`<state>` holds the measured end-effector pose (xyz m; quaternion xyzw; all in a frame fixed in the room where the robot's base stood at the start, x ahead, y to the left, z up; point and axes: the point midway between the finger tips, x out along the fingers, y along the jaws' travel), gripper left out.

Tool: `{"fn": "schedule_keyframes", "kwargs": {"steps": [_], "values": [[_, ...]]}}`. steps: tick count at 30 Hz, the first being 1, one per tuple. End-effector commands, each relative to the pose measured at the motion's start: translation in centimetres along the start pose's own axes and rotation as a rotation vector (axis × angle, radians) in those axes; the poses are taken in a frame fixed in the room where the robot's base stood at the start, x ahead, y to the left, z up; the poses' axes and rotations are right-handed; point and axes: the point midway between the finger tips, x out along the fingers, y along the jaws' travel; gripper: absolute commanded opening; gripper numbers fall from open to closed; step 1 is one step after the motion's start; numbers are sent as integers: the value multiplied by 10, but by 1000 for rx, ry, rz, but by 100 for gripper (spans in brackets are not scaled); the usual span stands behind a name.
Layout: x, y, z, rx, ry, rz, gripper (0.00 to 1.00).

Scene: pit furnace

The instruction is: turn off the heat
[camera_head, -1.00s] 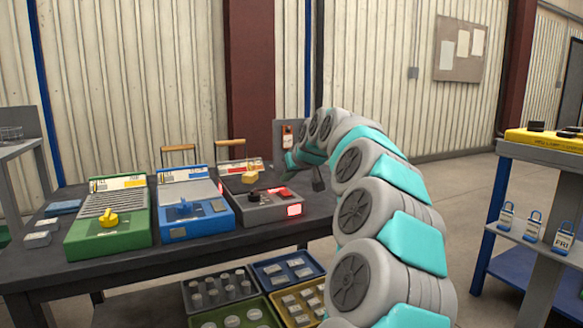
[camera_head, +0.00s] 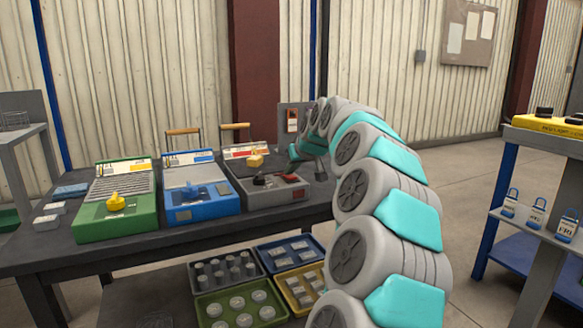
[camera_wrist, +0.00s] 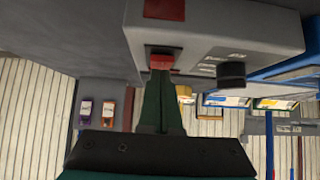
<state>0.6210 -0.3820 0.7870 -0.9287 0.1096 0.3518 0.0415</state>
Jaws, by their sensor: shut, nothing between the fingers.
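The grey heater unit (camera_head: 255,200) stands at the right end of the row on the dark bench. A black knob (camera_wrist: 232,75) and a red switch (camera_wrist: 160,62) are on its panel. Its square red indicator (camera_wrist: 165,10) looks dark red and unlit. My gripper (camera_wrist: 160,80) is shut and empty, its green fingertips at the red switch, touching or nearly so. The fingers partly cover the switch, so its exact position cannot be told.
A blue unit (camera_head: 196,200) and a green unit (camera_head: 115,222) with a yellow knob stand to the left. Trays of small parts (camera_head: 240,306) sit on the lower shelf. A blue-framed stand (camera_head: 545,150) with padlocks is at right, with open floor between.

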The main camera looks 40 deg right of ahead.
Motion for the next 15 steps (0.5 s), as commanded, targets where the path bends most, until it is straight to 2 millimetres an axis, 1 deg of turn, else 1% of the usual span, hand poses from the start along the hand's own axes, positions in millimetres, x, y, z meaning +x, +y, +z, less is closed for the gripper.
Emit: {"fn": "schedule_keyframes", "kwargs": {"steps": [5, 15], "values": [[1, 0, 0, 0, -2, 0, 0], [8, 1, -13, 1, -1, 1, 0]]}}
